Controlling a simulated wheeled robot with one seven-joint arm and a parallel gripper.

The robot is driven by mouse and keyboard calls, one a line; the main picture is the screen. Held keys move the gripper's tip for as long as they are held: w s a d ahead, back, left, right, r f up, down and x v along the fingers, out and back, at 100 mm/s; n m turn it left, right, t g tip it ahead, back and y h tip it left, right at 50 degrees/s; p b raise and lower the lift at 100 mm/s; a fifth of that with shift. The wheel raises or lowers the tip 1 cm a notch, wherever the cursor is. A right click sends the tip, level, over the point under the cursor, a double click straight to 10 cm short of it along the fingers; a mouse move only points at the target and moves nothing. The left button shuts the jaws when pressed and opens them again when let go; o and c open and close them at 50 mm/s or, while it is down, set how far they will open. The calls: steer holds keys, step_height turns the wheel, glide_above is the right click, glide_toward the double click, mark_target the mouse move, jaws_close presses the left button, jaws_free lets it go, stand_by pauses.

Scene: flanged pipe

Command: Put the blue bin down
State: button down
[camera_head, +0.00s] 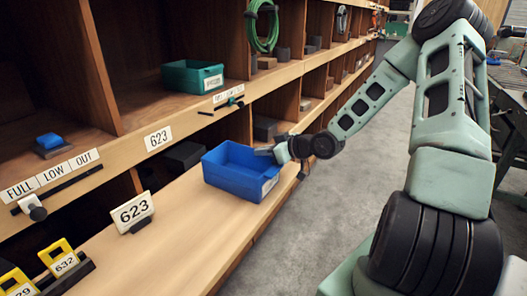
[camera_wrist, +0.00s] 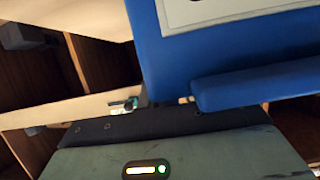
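The blue bin (camera_head: 228,182) is open-topped and empty as far as I see, with a white label on its right side. It is at the front edge of the wooden ledge (camera_head: 172,235); I cannot tell whether its base touches the wood. My gripper (camera_head: 268,151) is at the bin's right-hand rim and looks shut on it, though the fingertips are mostly hidden. In the wrist view the blue bin (camera_wrist: 240,55) fills the upper right, close against the gripper, with part of its label at the top edge.
A 623 card (camera_head: 132,212) stands on the ledge left of the bin; another 623 label (camera_head: 158,138) is on the shelf edge. Yellow-tagged holders (camera_head: 62,260) sit at lower left. A teal bin (camera_head: 192,77) sits on the upper shelf. Ledge between card and bin is clear.

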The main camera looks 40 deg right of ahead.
steer(key=c, duration=1.6)
jaws_free()
steer(key=shift+f, duration=0.1)
steer(key=shift+c, duration=0.2)
steer(key=shift+r, duration=0.3)
steer(key=p+v, duration=0.2)
steer(key=v, duration=1)
steer(key=shift+s+f, duration=0.1)
steer(key=shift+f, duration=0.1)
